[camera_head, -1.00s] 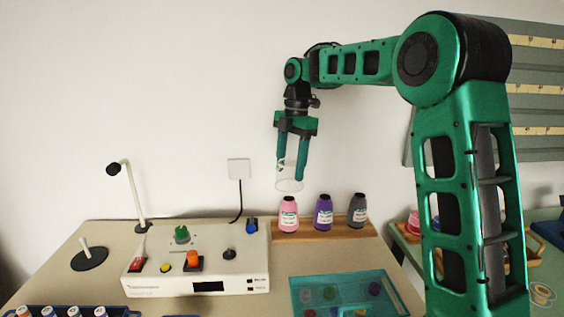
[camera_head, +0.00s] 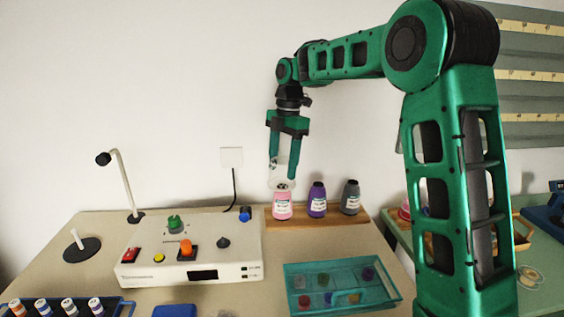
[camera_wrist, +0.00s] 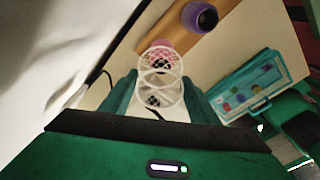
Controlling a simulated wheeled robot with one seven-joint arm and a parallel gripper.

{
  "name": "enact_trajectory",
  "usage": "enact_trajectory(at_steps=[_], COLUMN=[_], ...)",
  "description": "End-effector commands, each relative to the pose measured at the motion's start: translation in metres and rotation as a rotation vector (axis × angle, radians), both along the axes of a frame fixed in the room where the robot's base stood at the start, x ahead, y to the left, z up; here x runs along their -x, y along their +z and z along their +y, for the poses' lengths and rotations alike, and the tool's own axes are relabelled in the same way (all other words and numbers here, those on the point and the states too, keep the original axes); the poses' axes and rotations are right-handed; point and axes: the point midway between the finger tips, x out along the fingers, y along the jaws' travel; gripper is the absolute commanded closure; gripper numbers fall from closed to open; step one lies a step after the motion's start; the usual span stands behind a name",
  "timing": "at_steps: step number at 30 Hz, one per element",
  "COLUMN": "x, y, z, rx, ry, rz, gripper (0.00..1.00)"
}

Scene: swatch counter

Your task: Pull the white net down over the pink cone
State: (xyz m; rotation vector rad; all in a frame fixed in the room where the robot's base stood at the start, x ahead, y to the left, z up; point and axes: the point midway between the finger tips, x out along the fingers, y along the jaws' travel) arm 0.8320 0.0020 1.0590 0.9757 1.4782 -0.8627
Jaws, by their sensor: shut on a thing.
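The pink cone (camera_head: 282,207) stands upright at the left end of a wooden rack on the counter, with a white label and dark top. My gripper (camera_head: 283,176) points down just above it and is shut on the white net (camera_wrist: 161,73). In the wrist view the net is an open, see-through sleeve of white rings between my fingers. The pink cone (camera_wrist: 160,54) shows through the net's far ring, so the net is over or around its top. How far down the net reaches is hard to tell.
A purple cone (camera_head: 317,200) and a grey cone (camera_head: 350,198) stand to the right on the wooden rack (camera_head: 335,219). A white control box (camera_head: 215,262) with knobs is at left. A teal tray (camera_head: 300,297) lies in front.

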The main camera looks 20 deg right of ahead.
Motion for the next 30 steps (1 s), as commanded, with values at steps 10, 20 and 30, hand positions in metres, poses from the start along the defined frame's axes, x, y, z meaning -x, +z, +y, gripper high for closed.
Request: enact_trajectory(at_steps=[10, 20, 30], x=[0.0, 0.0, 0.0], y=[-0.015, -0.029, -0.044], z=[0.0, 0.0, 0.0], rx=[0.0, 0.0, 0.0], ry=[0.0, -0.001, -0.001], rz=[0.001, 0.001, 0.001], gripper=[0.65, 0.65, 0.65])
